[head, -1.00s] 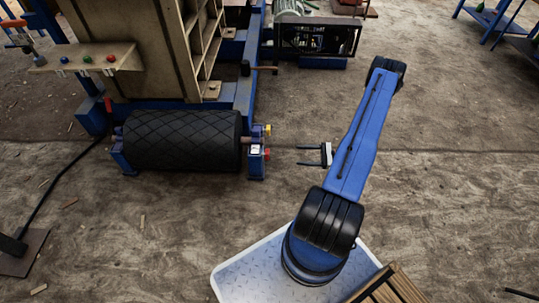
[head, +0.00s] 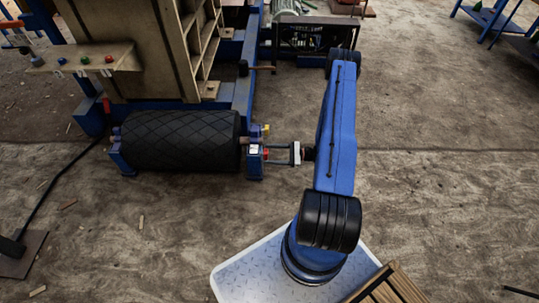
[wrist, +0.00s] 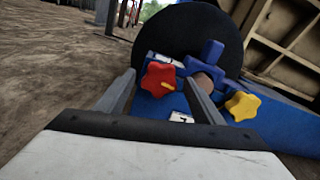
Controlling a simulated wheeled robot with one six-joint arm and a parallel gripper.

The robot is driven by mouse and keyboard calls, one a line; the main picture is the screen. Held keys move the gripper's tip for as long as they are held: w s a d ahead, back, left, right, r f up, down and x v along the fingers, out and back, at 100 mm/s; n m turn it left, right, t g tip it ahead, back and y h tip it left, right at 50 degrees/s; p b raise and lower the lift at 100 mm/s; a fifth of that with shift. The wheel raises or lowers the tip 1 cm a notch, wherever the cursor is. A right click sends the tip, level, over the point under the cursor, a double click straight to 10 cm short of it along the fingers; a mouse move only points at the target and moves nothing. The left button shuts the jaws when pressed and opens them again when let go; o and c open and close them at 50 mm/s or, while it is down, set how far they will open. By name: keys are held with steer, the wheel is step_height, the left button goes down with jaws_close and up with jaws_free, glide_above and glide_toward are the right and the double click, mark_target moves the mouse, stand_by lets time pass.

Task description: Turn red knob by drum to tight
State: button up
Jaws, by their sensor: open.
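A white label (wrist: 181,117) with a dark mark sits below the knob. I cannot read its setting.
A yellow star knob (wrist: 242,105) sits right of the red one, just outside my right finger. The bracket (head: 255,164) and blue frame rail stand close by. A button panel (head: 85,58) is at upper left.

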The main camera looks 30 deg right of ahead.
steer(key=shift+w+a, duration=0.25)
steer(key=shift+a, duration=0.1)
steer(key=c, duration=1)
steer(key=shift+c, duration=0.2)
steer(key=shift+m, duration=0.3)
steer(key=m, duration=2.1)
steer(key=shift+m, duration=0.4)
